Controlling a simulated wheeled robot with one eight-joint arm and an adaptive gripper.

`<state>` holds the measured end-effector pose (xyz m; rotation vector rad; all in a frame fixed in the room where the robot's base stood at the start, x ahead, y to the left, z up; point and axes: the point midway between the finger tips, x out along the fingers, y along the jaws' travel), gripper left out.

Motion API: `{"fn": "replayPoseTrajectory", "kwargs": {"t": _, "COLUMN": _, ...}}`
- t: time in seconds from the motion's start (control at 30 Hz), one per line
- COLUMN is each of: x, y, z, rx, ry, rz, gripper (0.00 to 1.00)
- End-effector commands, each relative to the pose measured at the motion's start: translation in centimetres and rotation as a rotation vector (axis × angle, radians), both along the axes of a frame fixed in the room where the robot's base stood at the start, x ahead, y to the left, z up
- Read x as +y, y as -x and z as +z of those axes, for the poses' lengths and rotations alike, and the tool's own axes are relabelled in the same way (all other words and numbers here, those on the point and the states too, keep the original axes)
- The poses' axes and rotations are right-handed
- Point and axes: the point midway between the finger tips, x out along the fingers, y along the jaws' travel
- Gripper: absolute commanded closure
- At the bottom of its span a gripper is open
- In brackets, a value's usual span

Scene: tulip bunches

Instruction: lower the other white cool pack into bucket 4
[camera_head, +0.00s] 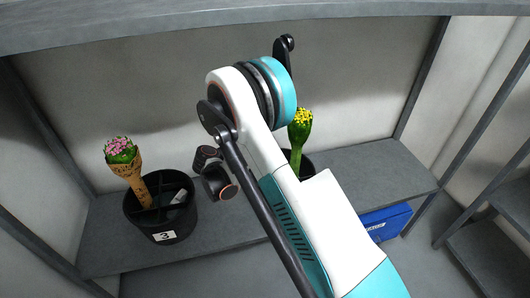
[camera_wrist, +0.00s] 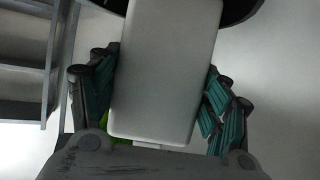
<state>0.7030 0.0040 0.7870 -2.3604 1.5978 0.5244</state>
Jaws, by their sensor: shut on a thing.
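In the wrist view, my gripper (camera_wrist: 160,88) is shut on a white cool pack (camera_wrist: 165,60), with a teal-padded finger on each side of it. A dark curved edge shows at the top of that view, behind the pack; I cannot tell for certain what it is. In the head view, a black bucket (camera_head: 309,164) with yellow tulips (camera_head: 301,122) stands on the shelf, mostly hidden behind my arm. Its number is not visible. My gripper and the held pack are hidden behind my arm in this view.
A black divided bucket (camera_head: 163,222) labelled 3 stands at the left, holding wrapped pink tulips (camera_head: 122,160) and a small whitish item (camera_head: 180,196). The right part of the grey shelf (camera_head: 375,172) is bare.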

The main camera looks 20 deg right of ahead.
Motion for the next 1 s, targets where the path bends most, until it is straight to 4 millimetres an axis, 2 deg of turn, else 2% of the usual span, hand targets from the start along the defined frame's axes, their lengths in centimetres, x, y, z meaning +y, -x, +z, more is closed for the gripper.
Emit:
{"fn": "replayPoseTrajectory", "kwargs": {"t": 0.6, "x": 0.0, "y": 0.0, "z": -5.4, "rx": 0.0, "ry": 0.001, "rz": 0.0, "gripper": 0.68}}
{"fn": "replayPoseTrajectory", "kwargs": {"t": 1.0, "x": 0.0, "y": 0.0, "z": -6.9, "rx": 0.0, "ry": 0.001, "rz": 0.0, "gripper": 0.68}}
